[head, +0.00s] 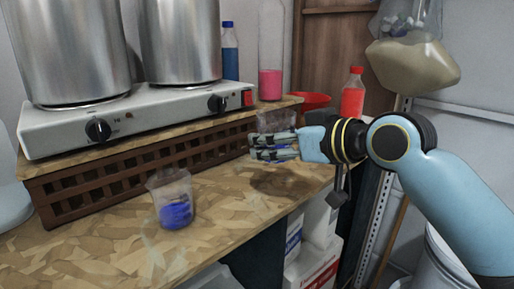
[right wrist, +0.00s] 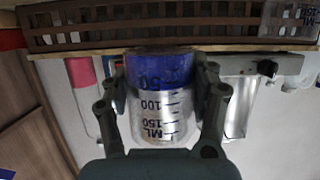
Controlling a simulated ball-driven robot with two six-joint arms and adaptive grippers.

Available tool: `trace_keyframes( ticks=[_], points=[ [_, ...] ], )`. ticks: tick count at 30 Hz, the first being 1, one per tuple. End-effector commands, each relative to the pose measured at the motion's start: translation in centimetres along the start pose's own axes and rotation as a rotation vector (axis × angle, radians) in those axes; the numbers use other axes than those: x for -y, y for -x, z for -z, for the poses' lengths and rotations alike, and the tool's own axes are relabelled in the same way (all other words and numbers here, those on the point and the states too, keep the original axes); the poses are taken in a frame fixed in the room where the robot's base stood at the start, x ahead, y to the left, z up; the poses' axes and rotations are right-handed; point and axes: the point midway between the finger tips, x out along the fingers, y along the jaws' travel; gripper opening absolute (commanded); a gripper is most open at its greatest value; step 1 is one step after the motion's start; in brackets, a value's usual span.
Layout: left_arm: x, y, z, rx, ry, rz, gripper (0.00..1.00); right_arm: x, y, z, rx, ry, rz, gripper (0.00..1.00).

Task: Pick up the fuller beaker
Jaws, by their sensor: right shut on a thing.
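One clear beaker (head: 173,197) with blue contents in its lower part stands upright on the wooden counter (head: 110,250), left of my right gripper. My right gripper (head: 272,146) is shut on a second clear beaker (head: 276,120), whose rim shows above the fingers while they hide its lower part. In the right wrist view this held beaker (right wrist: 163,100) appears upside down between the fingers, with blue contents near the 50 mark at its base. A dark shadow lies on the counter below the gripper, and the beaker appears raised. My left gripper is not in view.
A brown lattice crate (head: 130,182) stands behind the beakers, with a hot plate (head: 130,118) and two metal pots above. A blue bottle (head: 230,50), pink-filled bottle (head: 270,84), red funnel (head: 311,100) and red bottle (head: 352,93) stand further back. The counter's front is clear.

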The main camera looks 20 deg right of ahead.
Motion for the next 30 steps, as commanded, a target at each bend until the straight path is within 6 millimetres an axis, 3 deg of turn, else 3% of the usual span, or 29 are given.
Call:
trace_keyframes(
  ticks=[12,30],
  points=[
    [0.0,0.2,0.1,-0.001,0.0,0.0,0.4,-1.6,2.8,1.0,-0.001,0.002,0.0,0.25],
    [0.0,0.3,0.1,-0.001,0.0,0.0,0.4,-1.9,3.5,1.2,-0.001,0.0,0.002,0.25]
  ],
)
